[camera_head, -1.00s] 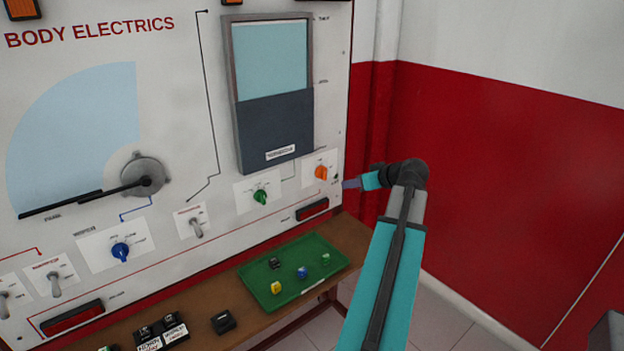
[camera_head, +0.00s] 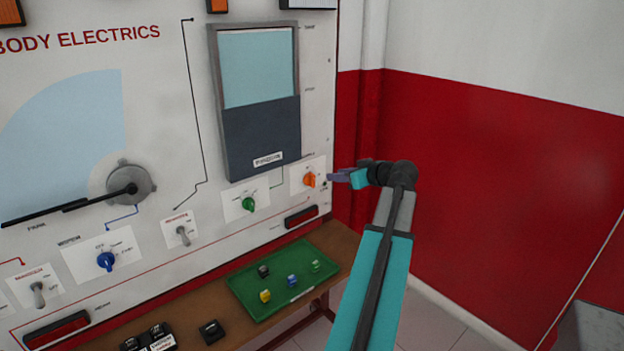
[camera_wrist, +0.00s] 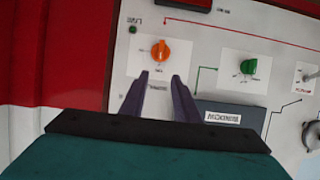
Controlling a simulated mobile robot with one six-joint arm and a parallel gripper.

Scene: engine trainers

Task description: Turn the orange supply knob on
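The orange supply knob (camera_head: 309,180) sits on a white label plate at the right end of the panel's lower row. In the wrist view the orange knob (camera_wrist: 160,51) is just beyond my fingertips, its pointer ridge near upright in that picture. My gripper (camera_head: 333,177) is just right of the knob in the head view, pointing left toward it. In the wrist view my gripper (camera_wrist: 160,80) shows two purple fingers apart with nothing between them. The fingers look short of the knob, not touching it.
A green knob (camera_head: 249,204) and a blue knob (camera_head: 106,261) are further left on the panel. A dark-framed window (camera_head: 262,130) is above. Below, a green tray (camera_head: 243,296) with several small coloured pieces lies on a brown bench. A red wall (camera_head: 500,190) stands at the right.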

